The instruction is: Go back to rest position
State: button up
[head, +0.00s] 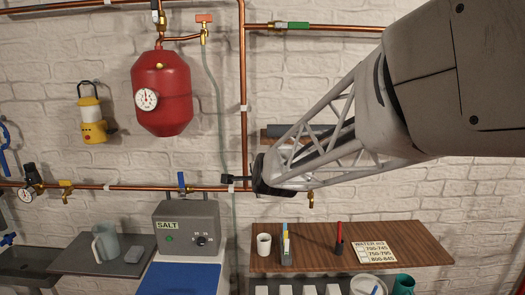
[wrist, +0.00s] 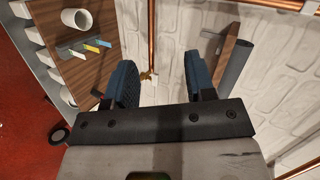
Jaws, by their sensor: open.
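My gripper (head: 238,180) is raised in front of the white brick wall, just above the grey salt box and in front of the copper pipes. In the wrist view my gripper (wrist: 160,65) shows two blue-padded fingers spread apart. Nothing is between the pads; the wall and a brass tap (wrist: 148,76) show behind the gap. In the head view the fingers are small and dark, and the arm reaches in from the upper right.
Below stand the salt box (head: 187,228) and a wooden shelf (head: 400,240) with a white cup (head: 264,245), coloured markers (head: 286,248) and a sign (head: 372,252). A red tank (head: 162,95) hangs left. A vertical copper pipe (head: 243,90) passes close to my gripper.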

jog(key=s+d+f+n+g+h, duration=0.1)
jog(key=s+d+n+g, duration=0.2)
jog(key=s, duration=0.9)
jog(key=s+d+f+n+g+h, duration=0.1)
jog(key=s+d+f+n+g, duration=0.1)
jog(key=s+d+n, duration=0.4)
jog(key=s+d+f+n+g+h, duration=0.1)
jog(key=s+d+n+g, duration=0.3)
jog(key=s+d, duration=0.6)
jog(key=s+f, duration=0.1)
jog(key=s, duration=0.9)
jog(key=shift+s+d+n, duration=0.2)
jog(key=shift+d+n, duration=0.05)
jog(key=shift+n, duration=0.15)
